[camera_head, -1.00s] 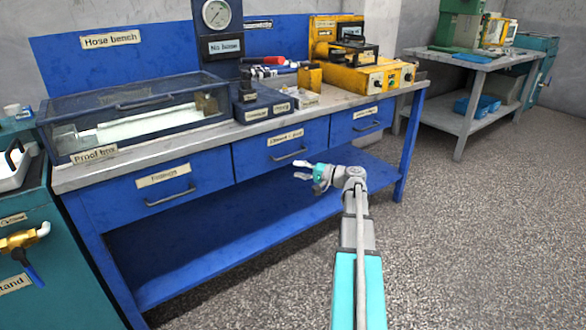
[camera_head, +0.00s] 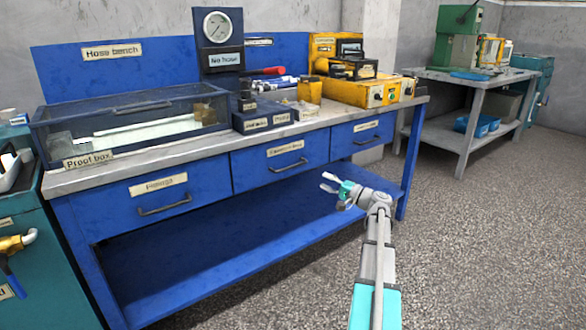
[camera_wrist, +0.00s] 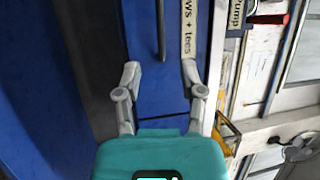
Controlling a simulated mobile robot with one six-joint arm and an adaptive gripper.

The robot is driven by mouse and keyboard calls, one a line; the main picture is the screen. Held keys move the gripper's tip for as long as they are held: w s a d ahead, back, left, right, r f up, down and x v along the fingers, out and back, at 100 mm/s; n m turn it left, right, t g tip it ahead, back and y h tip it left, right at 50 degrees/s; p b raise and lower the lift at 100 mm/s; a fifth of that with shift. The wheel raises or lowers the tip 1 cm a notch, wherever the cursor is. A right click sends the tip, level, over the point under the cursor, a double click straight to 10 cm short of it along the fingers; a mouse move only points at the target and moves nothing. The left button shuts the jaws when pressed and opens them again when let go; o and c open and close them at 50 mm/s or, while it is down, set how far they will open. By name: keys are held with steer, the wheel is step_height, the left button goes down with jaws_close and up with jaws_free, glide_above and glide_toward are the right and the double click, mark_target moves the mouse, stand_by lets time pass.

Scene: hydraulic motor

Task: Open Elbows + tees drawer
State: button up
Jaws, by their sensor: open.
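The Elbows + tees drawer (camera_head: 268,175) is the middle blue drawer of the hose bench, and its front sits flush with its neighbours. Its dark bar handle (camera_head: 286,169) lies below a cream label (camera_head: 285,148). In the wrist view the handle (camera_wrist: 160,30) runs upright in the picture, with the label (camera_wrist: 189,30) reading "ws + tees" to its right. My gripper (camera_head: 329,182) is open and empty, in front of the bench and to the right of the handle. In the wrist view its fingers (camera_wrist: 162,72) point at the drawer front, apart from the handle.
A Fittings drawer (camera_head: 120,205) is on the left and another drawer (camera_head: 345,145) on the right. A proof box (camera_head: 60,135) and a yellow machine (camera_head: 365,90) stand on the bench top. A lower shelf (camera_head: 200,270) runs below. The floor in front is clear.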

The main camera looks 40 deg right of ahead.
mark_target(293, 166)
steer(key=p+x, duration=0.2)
steer(key=x, duration=1.1)
steer(key=shift+w+a+r, duration=0.1)
steer(key=shift+w, duration=0.2)
steer(key=shift+c, duration=0.3)
jaws_close()
